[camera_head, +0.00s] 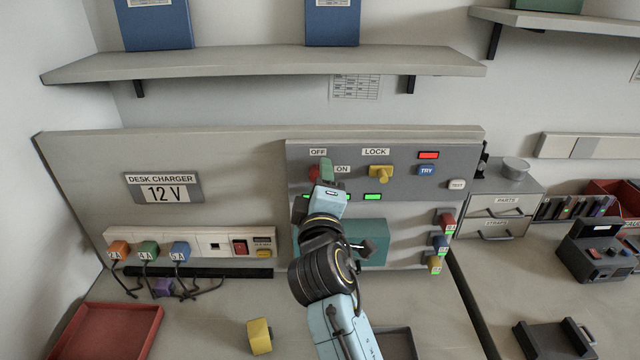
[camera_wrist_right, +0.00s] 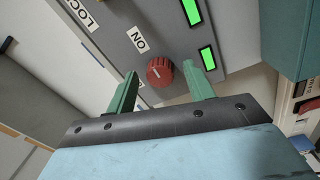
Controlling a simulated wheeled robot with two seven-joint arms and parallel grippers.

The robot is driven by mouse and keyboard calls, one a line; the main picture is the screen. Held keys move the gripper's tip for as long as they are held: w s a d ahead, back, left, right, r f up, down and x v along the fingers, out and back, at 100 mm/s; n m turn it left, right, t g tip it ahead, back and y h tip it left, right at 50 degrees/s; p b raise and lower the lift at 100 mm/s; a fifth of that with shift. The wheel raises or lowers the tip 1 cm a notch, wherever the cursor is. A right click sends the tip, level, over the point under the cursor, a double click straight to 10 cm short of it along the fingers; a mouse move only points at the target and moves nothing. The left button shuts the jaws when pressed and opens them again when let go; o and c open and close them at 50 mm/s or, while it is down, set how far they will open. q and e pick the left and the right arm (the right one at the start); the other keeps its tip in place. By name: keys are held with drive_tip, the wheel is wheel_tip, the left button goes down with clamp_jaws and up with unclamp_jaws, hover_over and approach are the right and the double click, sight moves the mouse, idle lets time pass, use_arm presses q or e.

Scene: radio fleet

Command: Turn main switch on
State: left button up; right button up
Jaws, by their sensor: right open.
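The main switch is a red round knob (camera_head: 313,174) on the upper left of the grey panel (camera_head: 415,190), between the OFF label (camera_head: 318,152) and the ON label (camera_head: 342,169). My right gripper (camera_head: 321,171) is in front of it and partly hides it. In the right wrist view the red knob (camera_wrist_right: 159,72) shows between the two green fingertips of the open right gripper (camera_wrist_right: 160,75), with gaps visible on both sides. I cannot tell how deep the fingers reach around it. A pale pointer mark shows on the knob. My left gripper is not in view.
A yellow key knob (camera_head: 381,174) under LOCK, a red lamp (camera_head: 428,155), a blue TRY button (camera_head: 426,170) and a green lamp (camera_head: 372,196) share the panel. The shelf (camera_head: 260,64) overhangs above. A red tray (camera_head: 108,331) and yellow block (camera_head: 259,336) lie on the desk.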

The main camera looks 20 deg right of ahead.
drive_tip(key=v, duration=0.7)
drive_tip(key=shift+s+b, duration=0.25)
drive_tip(key=shift+b, duration=0.15)
drive_tip(key=s+d+f+m+g+y, duration=0.1)
drive_tip(key=s+d+f+m+g, duration=0.25)
drive_tip(key=f, duration=0.35)
drive_tip(key=s+d+f+m+g, duration=0.2)
drive_tip(key=s+d+f+g, duration=0.15)
drive_tip(key=f, duration=0.35)
drive_tip(key=s+d+f+m+g+y, duration=0.15)
drive_tip(key=s+f+g, duration=0.3)
drive_tip(key=s, duration=0.45)
drive_tip(key=s+f+m+g+y, duration=0.3)
drive_tip(key=s+f, duration=0.3)
drive_tip(key=s, duration=0.3)
wheel_tip(320, 180, down, 24)
drive_tip(key=g, duration=0.1)
drive_tip(key=s+d+f+g, duration=0.1)
drive_tip(key=s+d+f, duration=0.2)
drive_tip(key=s+f, duration=1.2)
drive_tip(key=s, duration=0.2)
drive_tip(key=shift+s+f+n, duration=0.3)
drive_tip(key=shift+n, duration=0.1)
